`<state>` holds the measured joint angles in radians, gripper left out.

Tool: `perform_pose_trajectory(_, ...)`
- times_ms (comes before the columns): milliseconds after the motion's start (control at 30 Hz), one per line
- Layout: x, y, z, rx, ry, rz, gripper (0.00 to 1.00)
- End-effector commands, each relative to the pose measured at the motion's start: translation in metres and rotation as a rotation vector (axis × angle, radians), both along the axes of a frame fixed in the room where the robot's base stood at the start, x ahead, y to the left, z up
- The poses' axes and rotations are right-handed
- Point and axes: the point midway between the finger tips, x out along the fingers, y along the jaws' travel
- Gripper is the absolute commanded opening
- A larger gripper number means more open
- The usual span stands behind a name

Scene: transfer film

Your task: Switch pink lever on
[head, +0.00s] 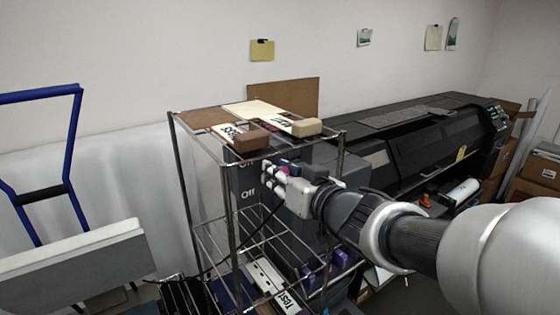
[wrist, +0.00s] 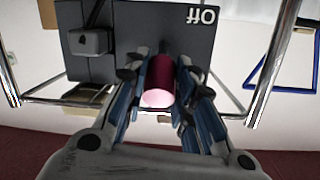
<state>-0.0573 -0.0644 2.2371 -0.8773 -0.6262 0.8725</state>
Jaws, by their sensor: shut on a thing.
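The pink lever (wrist: 159,80) is a dark pink cylinder with a pale pink end, in the middle of the wrist view. My gripper (wrist: 160,95) is shut on it, with a finger on each side. In the head view my gripper (head: 270,172) reaches into the rack at the grey switch box (head: 247,180). Only a small pink bit of the lever (head: 283,161) shows there. The lever sits near the top of the box, above the "Off" label (head: 248,194); the upper label is partly hidden.
A metal wire rack (head: 228,215) surrounds the box, its posts close to my arm. Stamps and boards lie on its top shelf. A large black printer (head: 420,135) stands behind to the right.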

Motion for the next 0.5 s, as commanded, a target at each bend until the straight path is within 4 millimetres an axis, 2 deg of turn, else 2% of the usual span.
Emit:
perform_pose_trajectory(233, -0.0001, 0.0, -0.0015, -0.002, 0.003, 0.0, 0.0)
perform_pose_trajectory(267, -0.0001, 0.0, -0.0015, -0.002, 0.003, 0.0, 0.25)
perform_pose_trajectory(500, -0.0001, 0.0, -0.0009, -0.001, 0.002, 0.0, 0.41)
